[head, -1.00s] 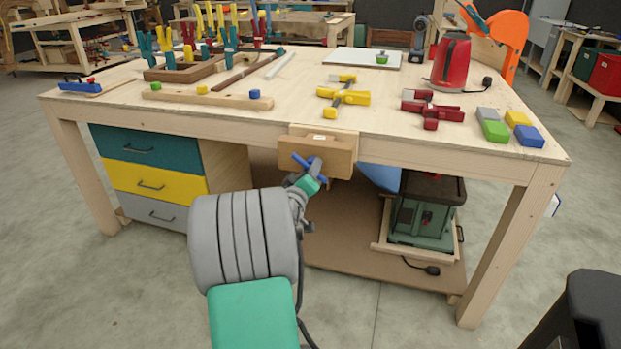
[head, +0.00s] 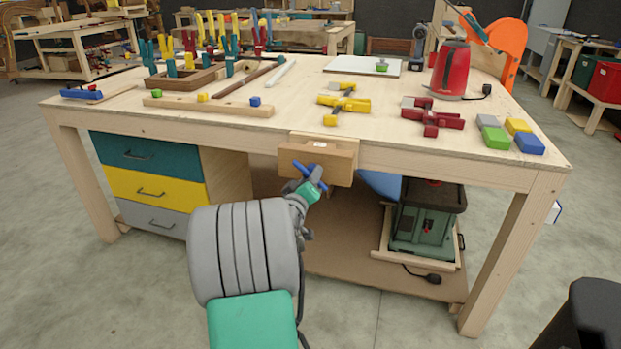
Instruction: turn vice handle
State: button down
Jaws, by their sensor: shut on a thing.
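The vice (head: 335,164) is a wooden block jaw on the front edge of the workbench (head: 390,158). Its blue handle (head: 303,168) sticks out in front of the jaw and lies at a slant, upper left to lower right. My gripper (head: 309,178) is at the handle and shut on it. My grey and green arm comes up from the bottom of the view and hides part of the bench's lower side. The gripper's fingers are small here and partly hide the handle's middle.
Drawers (head: 150,185) stand under the bench at left. A green machine (head: 428,220) sits on the lower shelf at right. Clamps (head: 345,104), a red kettle (head: 452,68) and coloured blocks (head: 496,137) lie on the top. Open floor lies in front of the bench.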

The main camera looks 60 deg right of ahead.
jog(key=shift+f, duration=0.15)
jog(key=c, duration=0.9)
grip_release()
jog(key=shift+c, duration=0.2)
jog(key=s+a+r+p, duration=0.2)
jog(key=a+r+p, duration=0.2)
jog(key=a+p, duration=0.4)
notch_tip(320, 180, down, 6)
jog(key=r+n+p, duration=0.1)
jog(key=p, duration=0.1)
jog(key=shift+n, duration=0.3)
jog(key=d, duration=0.2)
jog(key=w+d+r, duration=0.1)
jog(key=d, duration=0.2)
jog(key=w+d, duration=0.1)
jog(key=d, duration=0.2)
jog(key=shift+d+r, duration=0.15)
jog(key=shift+d, duration=0.1)
